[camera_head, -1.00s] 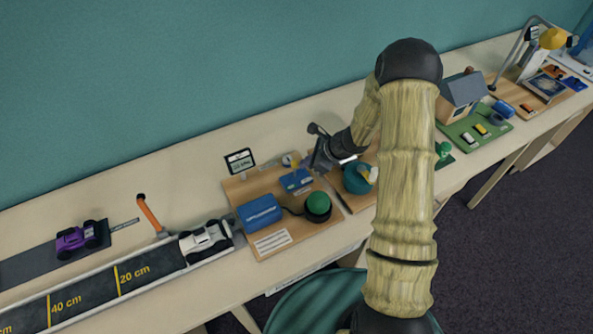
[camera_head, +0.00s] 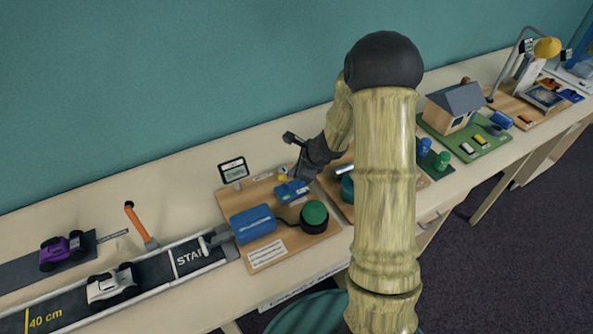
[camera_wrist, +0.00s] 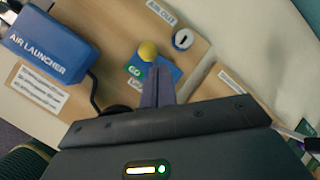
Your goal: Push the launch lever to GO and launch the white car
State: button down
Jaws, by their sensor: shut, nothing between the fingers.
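The launch lever's yellow knob (camera_head: 283,177) stands over its blue base (camera_head: 291,190) on the launcher board. In the wrist view the knob (camera_wrist: 147,50) is right at my fingertips, by the green GO label (camera_wrist: 134,71). My gripper (camera_wrist: 157,70) is shut and empty; whether it touches the knob I cannot tell. In the head view my gripper (camera_head: 297,172) is just beside the lever, small and dark. The white car (camera_head: 112,285) is on the dark track, left of the START mark and apart from the blue air launcher (camera_head: 253,223).
A black button box with a green dome (camera_head: 314,213) stands beside the launcher. An orange-handled tool (camera_head: 136,222) and a purple car (camera_head: 62,250) are behind the track. A small display (camera_head: 233,170) stands behind the board. A model house (camera_head: 455,105) is further right.

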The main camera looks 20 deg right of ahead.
jog(key=shift+w+r, duration=0.1)
jog(key=shift+r, duration=0.25)
jog(key=shift+s, duration=0.2)
jog(key=a+p+v, duration=0.1)
jog(key=p+v, duration=0.4)
jog(key=v, duration=0.5)
jog(key=shift+s+a+p, duration=0.15)
jog(key=shift+s+p, duration=0.05)
jog(key=shift+p, duration=0.15)
jog(key=shift+r, duration=0.1)
